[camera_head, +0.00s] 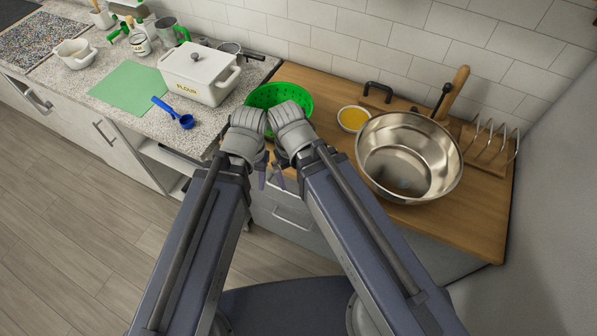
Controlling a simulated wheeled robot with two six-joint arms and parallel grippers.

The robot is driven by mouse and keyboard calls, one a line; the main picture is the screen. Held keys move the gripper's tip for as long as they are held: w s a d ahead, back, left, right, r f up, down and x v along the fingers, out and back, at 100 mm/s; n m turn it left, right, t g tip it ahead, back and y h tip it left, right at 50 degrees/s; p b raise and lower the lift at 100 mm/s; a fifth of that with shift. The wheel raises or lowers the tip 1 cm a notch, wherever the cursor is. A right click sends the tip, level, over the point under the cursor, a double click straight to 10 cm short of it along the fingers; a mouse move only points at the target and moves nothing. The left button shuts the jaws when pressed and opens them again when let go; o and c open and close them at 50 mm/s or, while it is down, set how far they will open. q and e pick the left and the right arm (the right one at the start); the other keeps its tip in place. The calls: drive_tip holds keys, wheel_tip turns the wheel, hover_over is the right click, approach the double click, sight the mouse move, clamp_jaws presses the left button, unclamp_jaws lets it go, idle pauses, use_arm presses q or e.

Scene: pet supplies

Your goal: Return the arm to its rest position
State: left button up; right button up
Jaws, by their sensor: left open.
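My two arms come up from the bottom of the head view, with their grey wrist joints close together at the front edge of the counter. My left gripper (270,179) shows small and dark just below the wrists, over the gap in front of the drawers. It is open, and I see nothing between its fingers. My right arm (358,215) is folded in much the same way on the right. The fingers of the right gripper cannot be made out behind the arm links.
A green colander (279,96), a bowl of yellow contents (353,119), a large steel bowl (408,157) and a rack (490,140) stand on the wooden counter. A white flour box (199,76), blue scoop (174,113) and green mat (128,88) lie left. The floor at left is clear.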

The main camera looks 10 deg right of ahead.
wheel_tip(320, 180, down, 6)
drive_tip(key=b, duration=0.6)
idle(1.0)
drive_tip(key=w+d+m, duration=0.3)
drive_tip(key=w, duration=0.1)
drive_tip(key=w+d+r+m+p, duration=0.1)
drive_tip(key=w+d+m, duration=0.2)
drive_tip(key=w+m, duration=0.1)
drive_tip(key=w+d+m+y+p, duration=0.1)
drive_tip(key=w+d+m, duration=0.2)
drive_tip(key=w, duration=0.3)
drive_tip(key=shift+w+d+r, duration=0.1)
drive_tip(key=shift+d+r, duration=0.25)
drive_tip(key=shift+d, duration=0.15)
wheel_tip(320, 180, down, 3)
drive_tip(key=b, duration=0.2)
drive_tip(key=shift+r+b, duration=0.2)
drive_tip(key=shift+b, duration=0.2)
